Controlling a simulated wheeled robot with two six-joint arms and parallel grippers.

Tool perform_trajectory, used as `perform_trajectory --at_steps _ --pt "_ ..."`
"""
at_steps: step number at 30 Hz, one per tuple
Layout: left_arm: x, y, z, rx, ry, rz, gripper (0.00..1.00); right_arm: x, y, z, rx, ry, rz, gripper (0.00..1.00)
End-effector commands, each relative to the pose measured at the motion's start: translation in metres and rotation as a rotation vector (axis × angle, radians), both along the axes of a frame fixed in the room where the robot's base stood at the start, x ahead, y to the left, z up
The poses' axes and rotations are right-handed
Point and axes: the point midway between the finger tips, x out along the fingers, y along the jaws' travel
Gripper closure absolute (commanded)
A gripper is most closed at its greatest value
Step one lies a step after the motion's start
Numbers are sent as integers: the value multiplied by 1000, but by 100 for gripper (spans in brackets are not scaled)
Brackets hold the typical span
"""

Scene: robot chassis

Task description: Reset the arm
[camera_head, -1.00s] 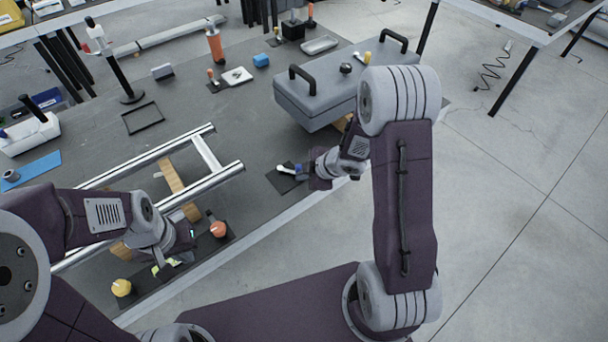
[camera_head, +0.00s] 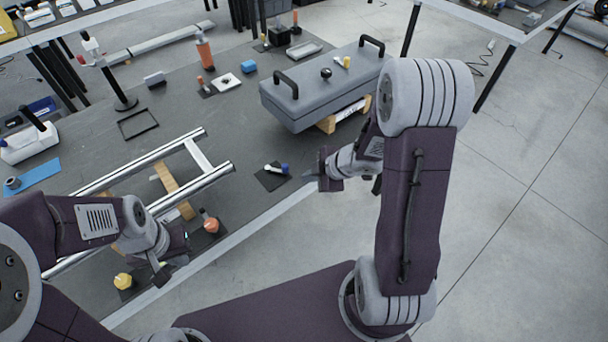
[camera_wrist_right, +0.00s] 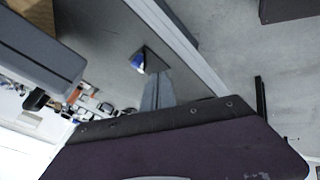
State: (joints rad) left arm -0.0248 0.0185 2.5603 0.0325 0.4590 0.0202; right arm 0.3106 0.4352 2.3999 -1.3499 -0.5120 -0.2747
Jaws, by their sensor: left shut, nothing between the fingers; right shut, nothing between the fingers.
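My right gripper (camera_head: 312,175) is shut and empty, over the front edge of the table, to the right of a small dark pad with a white and blue item (camera_head: 277,168). In the right wrist view the shut fingers (camera_wrist_right: 156,92) point toward that white and blue item (camera_wrist_right: 138,63), apart from it. My left gripper (camera_head: 162,272) is shut and empty near the table's front edge, between a yellow knob (camera_head: 123,281) and an orange knob (camera_head: 211,224). Its fingertips are small and partly dark in the head view.
A grey case (camera_head: 325,88) with black handles rests on wooden blocks (camera_head: 327,123). Metal rails (camera_head: 155,185) lie at the left of the grey table (camera_head: 235,133). A black stand (camera_head: 118,85) and orange bottle (camera_head: 204,50) stand farther back. Open floor (camera_head: 520,200) lies to the right.

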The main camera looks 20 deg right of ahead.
Motion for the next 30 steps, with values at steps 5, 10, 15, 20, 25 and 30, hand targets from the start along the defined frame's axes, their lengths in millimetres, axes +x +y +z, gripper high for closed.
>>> perform_trajectory --at_steps 5,10,15,20,25,30 --pt "0 0 -1 0 0 0 100 0 0 -1 0 0 0 100" --pt "0 0 -1 0 0 0 100 4 13 8 -6 -22 38 100" --pt "0 0 -1 0 0 0 100 21 37 62 -13 -113 -118 100" --pt "0 0 -1 0 0 0 100 -14 3 64 48 65 -642 100" --pt "0 0 -1 0 0 0 100 -97 -5 37 150 422 -1147 100" --pt "0 0 -1 0 0 0 100 -139 6 26 165 622 -1337 100"
